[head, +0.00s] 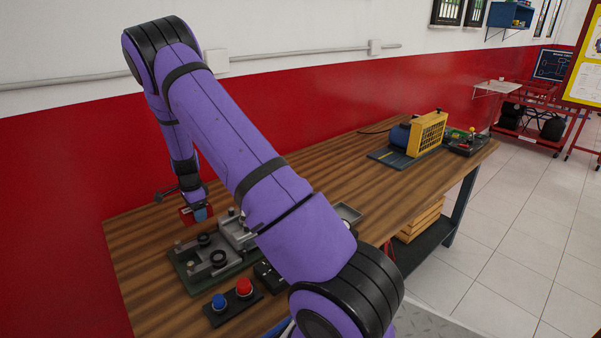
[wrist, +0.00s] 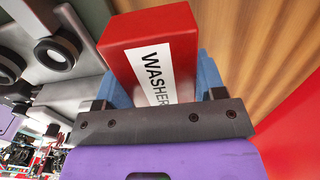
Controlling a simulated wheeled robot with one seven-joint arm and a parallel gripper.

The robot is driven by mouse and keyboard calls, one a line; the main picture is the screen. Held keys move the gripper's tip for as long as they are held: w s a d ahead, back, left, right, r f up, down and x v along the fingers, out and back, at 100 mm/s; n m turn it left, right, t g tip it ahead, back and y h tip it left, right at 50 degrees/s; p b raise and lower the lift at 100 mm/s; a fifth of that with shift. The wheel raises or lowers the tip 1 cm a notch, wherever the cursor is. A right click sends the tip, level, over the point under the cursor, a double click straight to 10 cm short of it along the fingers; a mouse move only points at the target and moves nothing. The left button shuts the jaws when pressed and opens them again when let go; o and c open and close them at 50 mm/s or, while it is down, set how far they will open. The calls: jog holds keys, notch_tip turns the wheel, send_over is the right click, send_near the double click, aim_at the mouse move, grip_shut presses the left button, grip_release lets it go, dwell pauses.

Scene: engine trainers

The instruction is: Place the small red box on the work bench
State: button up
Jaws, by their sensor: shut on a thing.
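The small red box (wrist: 150,28) has a white label that reads "WASHER", partly cut off by my gripper. In the wrist view it sits between the blue fingers of my gripper (wrist: 160,75), which is shut on it. In the head view the red box (head: 187,215) shows at the far left of the work bench (head: 340,165), beside my gripper (head: 200,213). The box is low over the wooden top. I cannot tell whether it touches the wood.
A metal fixture (head: 205,258) stands close to the box, on its near side. A panel with blue and red buttons (head: 233,306) lies at the front edge. A yellow-guarded machine (head: 427,133) stands at the far right end. The bench middle is largely clear.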

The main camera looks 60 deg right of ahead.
jog(key=w+d, duration=0.1)
jog(key=w, duration=0.4)
jog(key=w+d+f, duration=0.1)
jog(key=w+d, duration=0.1)
jog(key=w, duration=0.3)
jog(key=w+d, duration=0.1)
jog(key=w, duration=0.4)
jog(key=shift+w+d+f, duration=0.1)
jog(key=shift+d+f, duration=0.15)
jog(key=shift+d, duration=0.15)
jog(key=shift+f, duration=1.75)
jog(key=shift+f, duration=0.15)
jog(key=o, duration=1)
jog(key=shift+c, duration=0.2)
